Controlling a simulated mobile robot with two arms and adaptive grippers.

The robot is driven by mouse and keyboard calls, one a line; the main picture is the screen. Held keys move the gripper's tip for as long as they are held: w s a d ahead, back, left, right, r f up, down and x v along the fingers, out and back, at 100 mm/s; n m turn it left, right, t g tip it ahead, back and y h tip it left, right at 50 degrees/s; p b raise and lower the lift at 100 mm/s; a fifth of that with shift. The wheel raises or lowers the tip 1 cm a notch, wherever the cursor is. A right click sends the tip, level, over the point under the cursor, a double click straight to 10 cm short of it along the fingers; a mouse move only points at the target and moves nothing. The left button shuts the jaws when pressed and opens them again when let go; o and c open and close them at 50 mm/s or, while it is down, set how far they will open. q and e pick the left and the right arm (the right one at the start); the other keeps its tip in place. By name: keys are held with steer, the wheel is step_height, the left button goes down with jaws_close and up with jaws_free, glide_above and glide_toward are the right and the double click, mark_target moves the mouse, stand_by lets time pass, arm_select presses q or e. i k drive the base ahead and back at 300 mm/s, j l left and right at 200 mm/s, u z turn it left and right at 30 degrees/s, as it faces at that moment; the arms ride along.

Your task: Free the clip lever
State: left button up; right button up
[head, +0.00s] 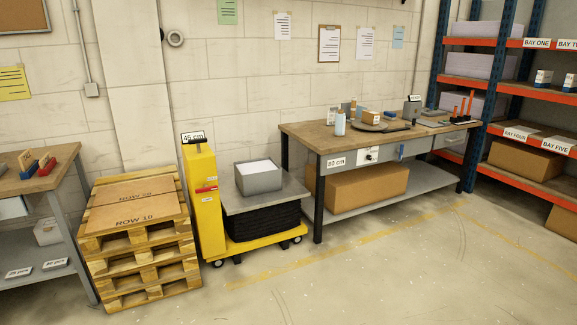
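I cannot make out a clip lever for certain at this distance. Small items sit on the wooden workbench (300,133) at centre right, including a light blue bottle (340,124), a small brown box (371,116) and a dark round plate (372,127). Red and blue pieces (38,164) stand on the bench at the left edge. A brown clipboard (329,44) hangs on the wall with a sheet on it; its clip is too small to read. Neither of my grippers is in view.
A yellow lift cart (203,190) carries a grey bin (259,179) of white paper. Left of it stands a pallet stack (147,271) topped by a carton (124,206). Blue and orange shelving (520,116) stands at the right. The floor (400,275) in front is clear.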

mark_target(401, 152)
steer(key=i, duration=2.4)
steer(key=i+z, duration=0.2)
steer(key=i, duration=0.25)
steer(key=i+j+z, duration=0.15)
steer(key=i, duration=0.3)
steer(key=i+j+z, duration=0.2)
steer(key=i, duration=0.2)
steer(key=i+j+z, duration=0.15)
steer(key=i, duration=0.3)
steer(key=i+z, duration=1)
steer(key=i+l+u, duration=0.1)
steer(key=u, duration=1.15)
steer(key=i+l+u, duration=0.2)
steer(key=l+u, duration=0.2)
steer(key=l, duration=0.5)
steer(key=i+l+u, duration=0.1)
steer(key=l+u, duration=0.3)
steer(key=l, duration=0.5)
steer(key=l+u, duration=0.45)
steer(key=l, duration=0.5)
steer(key=k, duration=0.05)
